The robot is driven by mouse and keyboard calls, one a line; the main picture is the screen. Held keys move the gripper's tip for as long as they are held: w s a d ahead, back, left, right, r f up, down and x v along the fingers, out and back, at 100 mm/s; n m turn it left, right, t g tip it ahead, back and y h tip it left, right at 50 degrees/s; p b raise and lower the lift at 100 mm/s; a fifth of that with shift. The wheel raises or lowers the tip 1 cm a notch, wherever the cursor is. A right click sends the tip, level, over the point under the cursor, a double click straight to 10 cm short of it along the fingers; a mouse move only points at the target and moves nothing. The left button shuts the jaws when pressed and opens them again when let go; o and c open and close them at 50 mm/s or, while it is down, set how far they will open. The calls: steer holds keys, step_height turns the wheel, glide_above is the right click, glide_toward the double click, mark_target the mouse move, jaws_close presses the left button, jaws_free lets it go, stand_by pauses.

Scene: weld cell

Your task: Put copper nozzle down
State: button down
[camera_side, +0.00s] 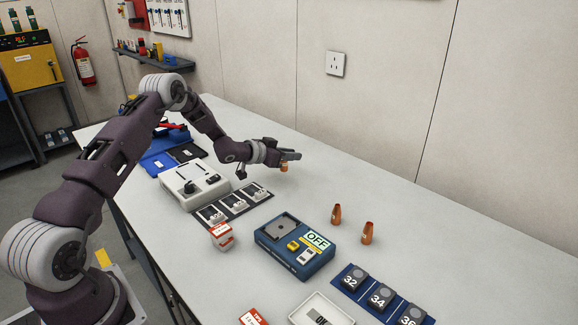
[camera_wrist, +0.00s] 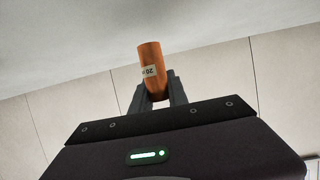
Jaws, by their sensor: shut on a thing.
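My gripper (camera_side: 287,157) is shut on a copper nozzle (camera_side: 284,167), held above the white bench toward its wall side. In the wrist view the nozzle (camera_wrist: 150,70) sits between the two dark fingers of my gripper (camera_wrist: 158,90), with a small label reading 20 that appears upside down. Whether the nozzle's lower end touches the bench is hard to tell in the side view. Two more copper nozzles stand upright on the bench to the right, one nearer the middle (camera_side: 336,214) and one further right (camera_side: 367,233).
A blue device with an OFF sign (camera_side: 296,246) stands mid-bench. A blue strip with blocks marked 32, 34 and 36 (camera_side: 362,292) lies at front right. A dark strip with white pieces (camera_side: 232,206), a white machine (camera_side: 193,184) and a red-white box (camera_side: 221,236) are at left. The bench (camera_side: 410,205) is clear along the wall.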

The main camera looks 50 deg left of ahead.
step_height(320, 180, up, 6)
steer(key=r, duration=0.1)
steer(key=w+d+r, duration=0.1)
steer(key=w+d, duration=0.2)
steer(key=d, duration=3)
steer(key=s+d+f+y, duration=0.1)
steer(key=s+d, duration=0.6)
steer(key=d, duration=0.4)
steer(key=shift+n, duration=0.4)
step_height(320, 180, down, 10)
steer(key=shift+s+f, duration=0.1)
steer(key=shift+f, duration=0.05)
steer(key=shift+f, duration=0.15)
steer(key=c, duration=1.3)
jaws_free()
